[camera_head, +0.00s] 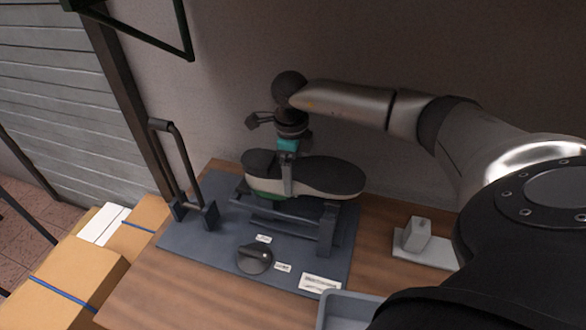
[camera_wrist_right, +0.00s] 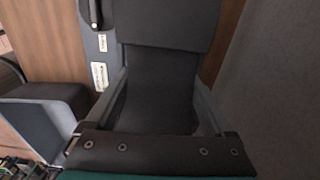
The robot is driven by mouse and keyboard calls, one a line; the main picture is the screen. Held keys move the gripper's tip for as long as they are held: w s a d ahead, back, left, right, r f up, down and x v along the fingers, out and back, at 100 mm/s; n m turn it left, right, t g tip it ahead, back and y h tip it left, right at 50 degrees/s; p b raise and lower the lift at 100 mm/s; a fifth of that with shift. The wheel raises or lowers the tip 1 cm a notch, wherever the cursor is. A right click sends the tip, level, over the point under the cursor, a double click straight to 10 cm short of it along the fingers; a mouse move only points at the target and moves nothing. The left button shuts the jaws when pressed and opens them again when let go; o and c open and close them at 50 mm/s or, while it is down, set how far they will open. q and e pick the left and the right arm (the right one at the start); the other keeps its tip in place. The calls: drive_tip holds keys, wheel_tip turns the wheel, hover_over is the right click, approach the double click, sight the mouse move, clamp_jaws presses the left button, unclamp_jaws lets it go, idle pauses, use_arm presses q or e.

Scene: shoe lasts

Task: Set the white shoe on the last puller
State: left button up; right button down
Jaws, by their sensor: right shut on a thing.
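The white shoe (camera_head: 338,192) is sole-up in the head view, with its dark sole (camera_head: 325,173) on top and cream sides below. A green part shows low on its left side. My right gripper (camera_head: 288,186) comes from above and is shut across its middle. The shoe is at the bars of the last puller (camera_head: 190,244); I cannot tell whether it rests on them or hangs just above. The puller has a blue-grey base, a dark knob and an upright lever. In the right wrist view the dark sole (camera_wrist_right: 160,85) fills the space between the fingers. My left gripper is not in view.
A pale block on a plate (camera_head: 417,235) stands right of the puller on the wooden table (camera_head: 150,300). A grey tray (camera_head: 345,308) is at the front. Cardboard boxes (camera_head: 75,270) stand at the left. The wall is close behind.

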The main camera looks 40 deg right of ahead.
drive_tip(key=shift+w+r, duration=0.1)
drive_tip(key=shift+r, duration=0.05)
drive_tip(key=shift+c, duration=0.4)
unclamp_jaws()
drive_tip(key=shift+o, duration=0.4)
drive_tip(key=shift+r+p, duration=3.1)
drive_tip(key=shift+r, duration=0.85)
drive_tip(key=shift+s+a+f, duration=0.1)
drive_tip(key=shift+s, duration=0.1)
